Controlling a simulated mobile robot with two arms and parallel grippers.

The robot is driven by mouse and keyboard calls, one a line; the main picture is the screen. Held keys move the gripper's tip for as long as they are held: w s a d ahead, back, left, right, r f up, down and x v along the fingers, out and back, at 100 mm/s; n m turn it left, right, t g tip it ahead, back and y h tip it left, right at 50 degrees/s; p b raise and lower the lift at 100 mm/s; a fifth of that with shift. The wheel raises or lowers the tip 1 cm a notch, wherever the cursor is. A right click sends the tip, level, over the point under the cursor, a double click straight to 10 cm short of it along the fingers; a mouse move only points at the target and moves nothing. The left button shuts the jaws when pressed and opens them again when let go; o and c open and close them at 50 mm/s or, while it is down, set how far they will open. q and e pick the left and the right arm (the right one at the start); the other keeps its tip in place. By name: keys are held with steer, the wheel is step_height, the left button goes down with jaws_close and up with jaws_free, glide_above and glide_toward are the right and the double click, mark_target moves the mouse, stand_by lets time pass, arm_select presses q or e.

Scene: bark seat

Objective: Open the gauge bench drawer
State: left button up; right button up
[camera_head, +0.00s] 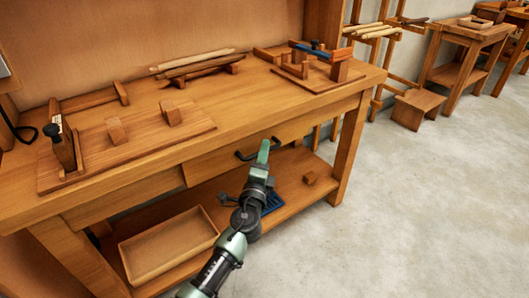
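The wooden gauge bench (330,98) fills the left and middle of the head view. Its drawer front (210,166) sits under the top and carries a dark bar handle (245,155). The drawer looks shut or nearly so; I cannot tell if a small gap shows.
Wooden boards with blocks and fittings (130,150) and rods (195,64) lie on the bench top. A shallow wooden tray (168,246), a blue item (272,203) and a small block (311,178) are on the lower shelf. Open floor (430,210) lies to the right.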

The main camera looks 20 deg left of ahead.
arm_select(q)
steer(key=shift+w, duration=0.45)
jaws_close()
stand_by(1.1)
